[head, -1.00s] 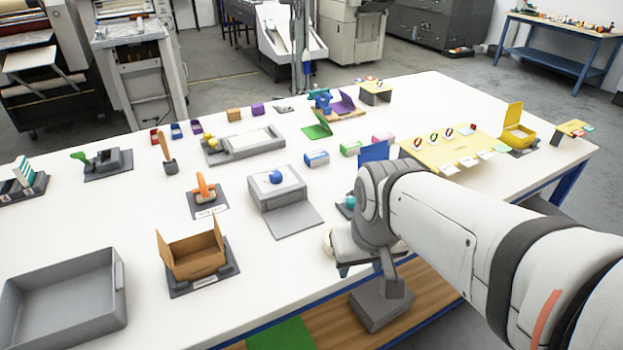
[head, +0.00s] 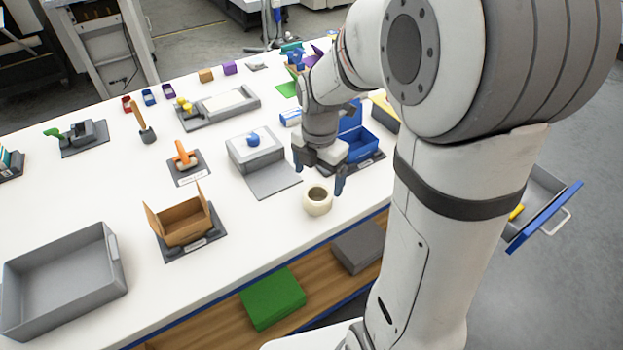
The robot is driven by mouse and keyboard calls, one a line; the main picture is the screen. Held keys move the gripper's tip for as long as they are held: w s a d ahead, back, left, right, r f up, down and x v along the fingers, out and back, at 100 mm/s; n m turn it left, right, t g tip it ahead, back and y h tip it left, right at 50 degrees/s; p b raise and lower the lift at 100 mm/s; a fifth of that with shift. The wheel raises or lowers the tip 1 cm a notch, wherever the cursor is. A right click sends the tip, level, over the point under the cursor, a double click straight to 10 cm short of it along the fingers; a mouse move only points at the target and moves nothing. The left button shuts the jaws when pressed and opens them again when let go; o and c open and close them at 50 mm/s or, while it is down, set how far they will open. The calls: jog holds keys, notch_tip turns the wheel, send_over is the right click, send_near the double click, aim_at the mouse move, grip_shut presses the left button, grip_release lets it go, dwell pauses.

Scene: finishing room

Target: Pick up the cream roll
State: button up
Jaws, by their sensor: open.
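The cream roll (head: 318,201) stands on the white table near its front edge, with its dark round hole facing up. My gripper (head: 318,182) is open and empty, pointing down, with one finger on each side of the roll as seen from the head. Its fingertips look a little above or behind the roll; I cannot tell the exact gap. The whole top of the roll shows.
A blue open box (head: 362,147) stands just behind my gripper. A grey block with a blue knob (head: 254,150) is to the left. An open cardboard box (head: 184,226) and a grey tray (head: 62,275) stand further left. A drawer (head: 543,205) is open at right.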

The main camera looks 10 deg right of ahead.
aim_at(317, 195)
jog(key=shift+n, duration=0.5)
jog(key=f, duration=0.5)
jog(key=f+p, duration=0.1)
jog(key=f, duration=0.2)
jog(key=shift+w, duration=0.35)
jog(key=c, duration=1.1)
